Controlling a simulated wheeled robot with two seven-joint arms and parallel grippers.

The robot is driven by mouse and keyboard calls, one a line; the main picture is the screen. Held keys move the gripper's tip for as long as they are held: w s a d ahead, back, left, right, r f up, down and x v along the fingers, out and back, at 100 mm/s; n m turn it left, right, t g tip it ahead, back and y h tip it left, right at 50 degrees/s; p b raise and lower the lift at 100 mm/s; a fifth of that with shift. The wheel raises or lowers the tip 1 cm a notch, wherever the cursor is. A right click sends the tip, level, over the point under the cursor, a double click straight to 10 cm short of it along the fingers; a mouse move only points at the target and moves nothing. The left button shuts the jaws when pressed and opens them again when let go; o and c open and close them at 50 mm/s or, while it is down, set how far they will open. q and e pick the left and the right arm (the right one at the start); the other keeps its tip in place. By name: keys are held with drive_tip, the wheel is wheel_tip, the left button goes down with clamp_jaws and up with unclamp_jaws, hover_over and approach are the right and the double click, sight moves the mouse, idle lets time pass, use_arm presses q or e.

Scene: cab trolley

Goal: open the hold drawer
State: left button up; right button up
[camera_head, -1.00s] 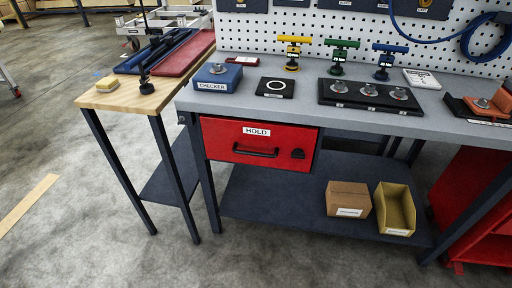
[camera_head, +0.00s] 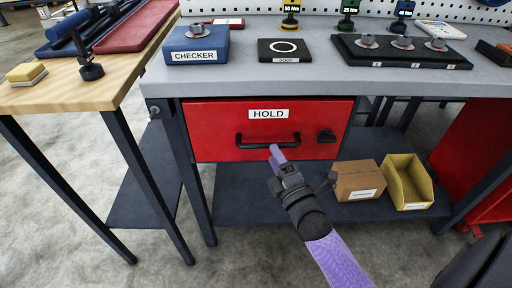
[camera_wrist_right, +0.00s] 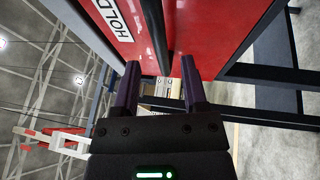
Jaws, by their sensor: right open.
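The red hold drawer (camera_head: 225,120) is under the grey workbench top, with a white HOLD label (camera_head: 268,114) and a black bar handle (camera_head: 255,146). It looks shut. My right gripper (camera_head: 277,152) is just in front of the handle's right part, its purple fingers overlapping it in the head view. In the wrist view the right gripper's fingers (camera_wrist_right: 160,88) are apart, and the dark handle (camera_wrist_right: 158,35) runs down toward the gap between them. I cannot tell if they touch it. My left gripper is not in view.
A cardboard box (camera_head: 357,184) and a yellow bin (camera_head: 408,183) stand on the lower shelf (camera_head: 250,192). A wooden side table (camera_head: 75,98) stands at left. The floor in front is clear.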

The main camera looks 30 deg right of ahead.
sight(268, 144)
drive_tip(key=b+x, duration=0.1)
drive_tip(key=x, duration=0.3)
drive_tip(key=shift+f, duration=0.1)
clamp_jaws()
idle(0.9)
idle(0.4)
